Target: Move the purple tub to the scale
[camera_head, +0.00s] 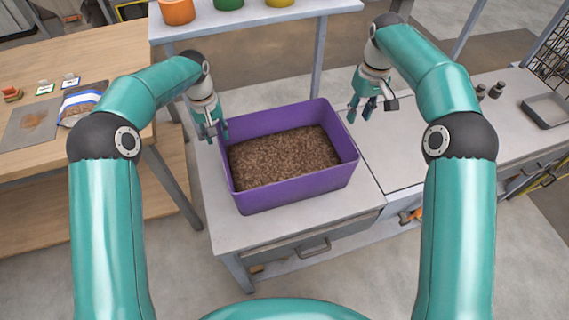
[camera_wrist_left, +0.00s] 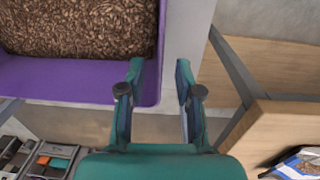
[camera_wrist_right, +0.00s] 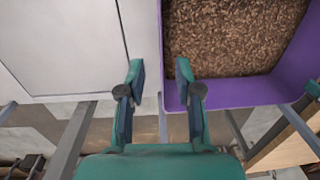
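The purple tub (camera_head: 290,190), filled with brown pellets, stands upright on a pale cabinet top in the head view. My left gripper (camera_head: 212,134) is open at the tub's left wall, near its back corner. In the left wrist view the tub's rim (camera_wrist_left: 152,85) lies between the open fingers. My right gripper (camera_head: 362,108) is open and empty, over the tub's back right corner. In the right wrist view the tub's wall (camera_wrist_right: 240,92) lies below and between the fingers. A flat pale plate (camera_head: 398,150) lies right of the tub; I cannot tell whether it is the scale.
A wooden bench (camera_head: 110,70) at left holds a bag of pellets (camera_head: 78,104) and a grey sheet with pellets (camera_head: 33,123). A raised shelf (camera_head: 225,20) behind the tub holds coloured pots. A metal tray (camera_head: 545,110) stands far right.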

